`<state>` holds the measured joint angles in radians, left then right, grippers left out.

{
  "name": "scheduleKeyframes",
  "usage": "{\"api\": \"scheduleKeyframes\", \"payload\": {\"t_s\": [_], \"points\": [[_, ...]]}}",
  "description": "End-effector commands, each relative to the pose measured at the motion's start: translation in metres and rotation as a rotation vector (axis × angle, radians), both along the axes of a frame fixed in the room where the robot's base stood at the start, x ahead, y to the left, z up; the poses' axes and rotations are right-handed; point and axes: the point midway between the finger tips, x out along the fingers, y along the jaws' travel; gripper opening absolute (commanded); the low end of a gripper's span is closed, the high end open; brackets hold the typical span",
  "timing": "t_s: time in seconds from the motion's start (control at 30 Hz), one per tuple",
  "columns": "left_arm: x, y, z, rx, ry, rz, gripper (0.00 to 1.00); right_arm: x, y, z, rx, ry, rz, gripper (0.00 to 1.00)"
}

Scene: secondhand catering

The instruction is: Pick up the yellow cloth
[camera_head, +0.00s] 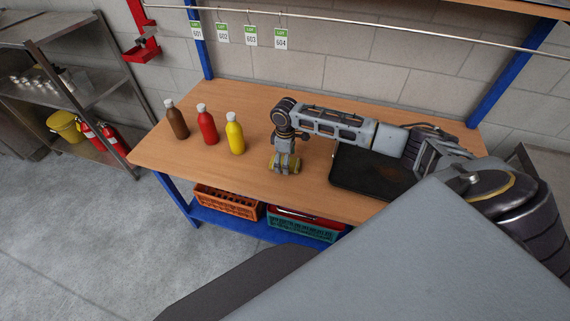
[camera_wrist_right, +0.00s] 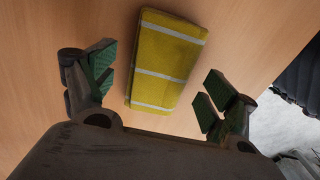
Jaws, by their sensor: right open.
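The yellow cloth (camera_wrist_right: 167,62) is folded, with pale stripes, and lies on the wooden table in the right wrist view. My right gripper (camera_wrist_right: 155,92) is open above it, with one finger on each side of the cloth and apart from it. In the head view my right gripper (camera_head: 285,163) points down over the table and mostly hides the cloth; a little yellow shows around its fingers. My left gripper is not in view.
Brown (camera_head: 177,121), red (camera_head: 207,125) and yellow (camera_head: 235,134) bottles stand upright left of my gripper. A dark tray (camera_head: 345,172) lies to its right, under my arm. Orange (camera_head: 228,202) and teal (camera_head: 300,224) crates sit on the shelf below.

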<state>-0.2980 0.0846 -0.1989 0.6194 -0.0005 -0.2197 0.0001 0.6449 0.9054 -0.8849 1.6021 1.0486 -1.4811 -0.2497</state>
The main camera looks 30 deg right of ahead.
Motion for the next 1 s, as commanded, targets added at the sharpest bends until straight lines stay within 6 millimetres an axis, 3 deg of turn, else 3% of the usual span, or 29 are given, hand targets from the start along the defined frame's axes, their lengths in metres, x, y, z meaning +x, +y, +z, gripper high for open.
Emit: {"api": "scheduleKeyframes", "payload": {"t_s": [0.47, 0.83, 1.0], "points": [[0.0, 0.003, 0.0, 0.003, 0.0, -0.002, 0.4, 0.0, 0.0, -0.001, 0.0, 0.0, 0.001, 0.86], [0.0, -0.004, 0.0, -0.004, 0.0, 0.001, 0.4, 0.0, 0.0, -0.001, 0.0, 0.0, 0.001, 0.38], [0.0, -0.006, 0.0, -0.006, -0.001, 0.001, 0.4, 0.0, 0.0, -0.001, 0.001, -0.001, 0.001, 0.38]]}}
